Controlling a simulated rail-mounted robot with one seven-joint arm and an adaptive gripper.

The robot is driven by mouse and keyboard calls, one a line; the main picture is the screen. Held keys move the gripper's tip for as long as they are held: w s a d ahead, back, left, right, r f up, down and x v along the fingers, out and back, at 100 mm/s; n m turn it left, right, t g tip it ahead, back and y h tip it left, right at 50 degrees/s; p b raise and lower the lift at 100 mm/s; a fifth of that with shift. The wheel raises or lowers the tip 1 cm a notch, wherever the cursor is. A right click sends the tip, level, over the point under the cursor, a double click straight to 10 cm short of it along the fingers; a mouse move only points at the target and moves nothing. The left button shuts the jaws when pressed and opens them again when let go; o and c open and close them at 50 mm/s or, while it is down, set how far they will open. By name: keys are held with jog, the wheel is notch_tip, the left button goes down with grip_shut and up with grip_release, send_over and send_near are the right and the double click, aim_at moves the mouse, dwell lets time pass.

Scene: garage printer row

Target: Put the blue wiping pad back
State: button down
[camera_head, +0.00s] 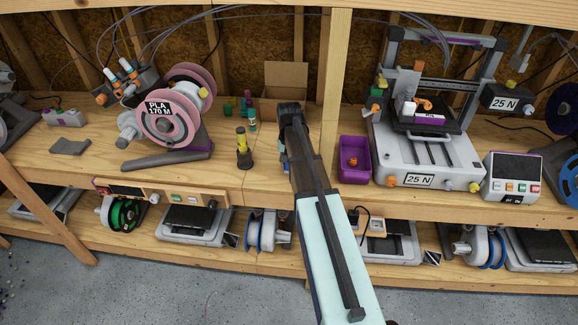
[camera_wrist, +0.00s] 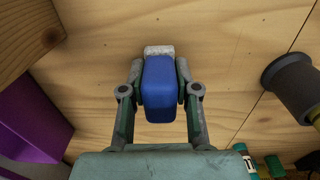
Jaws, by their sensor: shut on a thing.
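The blue wiping pad (camera_wrist: 160,98) is between the two fingers of my gripper (camera_wrist: 160,84) in the wrist view. The fingers are shut on its sides. A pale grey block end (camera_wrist: 158,50) shows just beyond the pad; I cannot tell whether it belongs to the pad. Wooden bench top lies behind the pad, and I cannot tell whether the pad touches it. In the head view my arm hides most of the gripper and pad, over the bench between the black-and-yellow bottle and the purple bin.
The purple bin (camera_head: 341,173) stands right of my arm, beside a wooden post (camera_head: 334,75) and a printer (camera_head: 425,165). The black-and-yellow bottle (camera_head: 243,150) stands to the left, near a pink spool (camera_head: 168,118). Small coloured bottles (camera_head: 251,122) and a cardboard piece (camera_head: 286,77) are behind.

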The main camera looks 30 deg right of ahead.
jog(key=shift+f, duration=0.75)
jog(key=c, duration=0.8)
grip_release()
jog(key=shift+c, duration=0.2)
jog(key=shift+r, duration=0.15)
notch_tip(320, 180, up, 12)
jog(key=b, duration=0.3)
